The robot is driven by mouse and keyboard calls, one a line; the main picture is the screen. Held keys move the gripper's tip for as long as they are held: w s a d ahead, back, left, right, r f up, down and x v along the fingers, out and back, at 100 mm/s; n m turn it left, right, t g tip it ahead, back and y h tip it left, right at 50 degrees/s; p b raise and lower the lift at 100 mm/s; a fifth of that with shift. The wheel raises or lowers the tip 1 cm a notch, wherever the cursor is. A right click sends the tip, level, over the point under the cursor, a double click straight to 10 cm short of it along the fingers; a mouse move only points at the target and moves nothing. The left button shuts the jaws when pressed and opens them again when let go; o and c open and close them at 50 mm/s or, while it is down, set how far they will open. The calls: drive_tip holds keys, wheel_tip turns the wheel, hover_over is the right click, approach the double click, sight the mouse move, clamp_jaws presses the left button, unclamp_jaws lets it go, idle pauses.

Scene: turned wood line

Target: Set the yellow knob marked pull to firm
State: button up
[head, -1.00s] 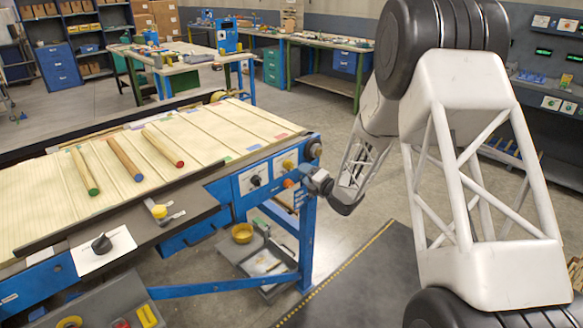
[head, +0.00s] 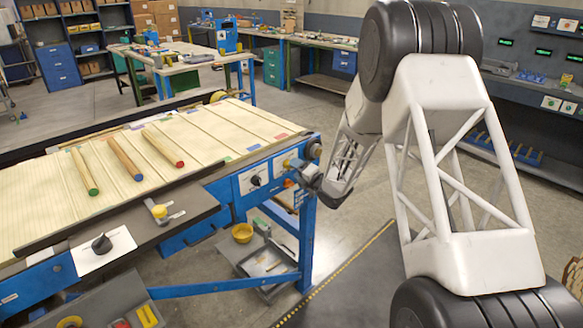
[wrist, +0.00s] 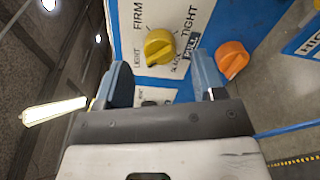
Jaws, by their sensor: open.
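The yellow knob (wrist: 159,46) sits on a white plate on the blue panel in the wrist view. The words LIGHT, FIRM, TIGHT and SLACK stand around it, with a dark PULL label (wrist: 194,57) beside it. I cannot tell surely which word its pointer faces. My gripper (wrist: 163,74) is open, its two fingers on either side just short of the knob, with nothing between them. In the head view my gripper (head: 301,171) is close to the panel at the table's end and partly hides the knob's surroundings.
An orange knob (wrist: 231,60) is close beside my right finger. A black knob (head: 255,180) is on the neighbouring plate. Wooden rods with coloured ends lie on the slatted table (head: 212,137). The floor right of the table is open.

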drive_tip(key=shift+x, duration=1.65)
drive_tip(key=shift+c, duration=0.4)
drive_tip(key=c, duration=0.8)
drive_tip(key=shift+c, duration=0.2)
